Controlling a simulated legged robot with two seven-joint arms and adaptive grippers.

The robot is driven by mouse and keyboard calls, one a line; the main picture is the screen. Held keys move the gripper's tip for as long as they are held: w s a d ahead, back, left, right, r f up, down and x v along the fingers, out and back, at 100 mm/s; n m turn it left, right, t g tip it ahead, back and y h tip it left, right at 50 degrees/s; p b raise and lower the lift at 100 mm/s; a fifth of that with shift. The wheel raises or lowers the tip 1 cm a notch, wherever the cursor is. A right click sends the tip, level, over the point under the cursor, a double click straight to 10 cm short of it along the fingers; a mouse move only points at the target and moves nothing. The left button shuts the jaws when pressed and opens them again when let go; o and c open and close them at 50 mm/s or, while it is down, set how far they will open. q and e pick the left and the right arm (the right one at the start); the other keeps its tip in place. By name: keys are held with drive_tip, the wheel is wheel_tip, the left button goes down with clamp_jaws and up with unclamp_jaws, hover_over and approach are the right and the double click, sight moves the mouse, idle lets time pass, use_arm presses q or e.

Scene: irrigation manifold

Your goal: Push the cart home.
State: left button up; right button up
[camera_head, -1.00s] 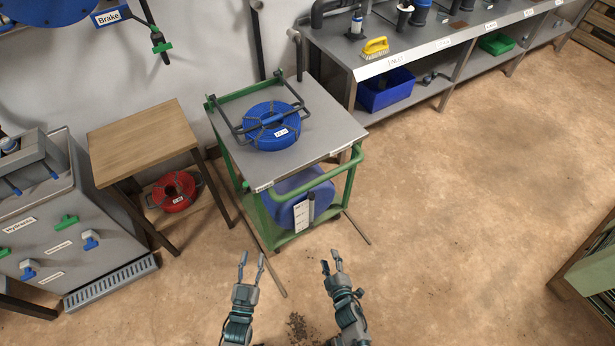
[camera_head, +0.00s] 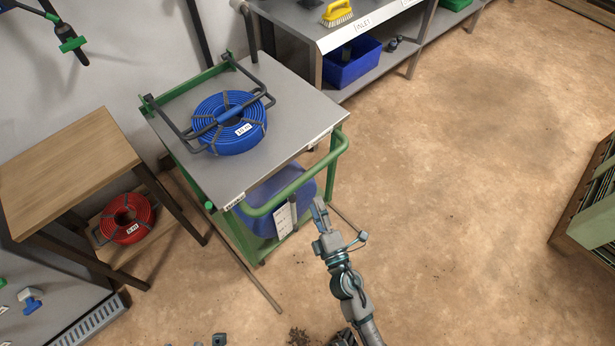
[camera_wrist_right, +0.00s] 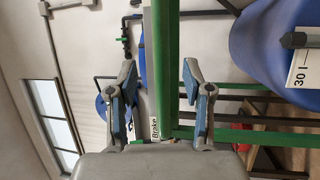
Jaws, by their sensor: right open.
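The cart (camera_head: 185,107) has a green frame, a grey top and a curved green push handle (camera_head: 301,186) at its near side. It stands by the wall, right of the wooden table. A blue hose coil (camera_head: 246,132) lies on its top, and a blue canister (camera_head: 263,193) is on its lower shelf. My right gripper (camera_head: 322,213) is open, close to the handle's near right side; contact cannot be told. In the right wrist view, a green bar (camera_wrist_right: 166,60) of the cart shows between the open fingers (camera_wrist_right: 160,82). Of my left gripper (camera_head: 197,343), only small tips show at the bottom edge.
A wooden table (camera_head: 65,165) stands left of the cart, with a red hose coil (camera_head: 127,218) beneath. A bench with a blue bin (camera_head: 350,66) is behind right. Floor to the right is clear up to a green rack (camera_head: 590,225).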

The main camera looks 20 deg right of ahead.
sight(305, 177)
drive_tip(key=w, duration=0.3)
drive_tip(key=w+r, duration=0.1)
drive_tip(key=w, duration=0.5)
drive_tip(key=shift+w+d+r+p, duration=0.2)
drive_tip(key=shift+w+p, duration=0.15)
clamp_jaws()
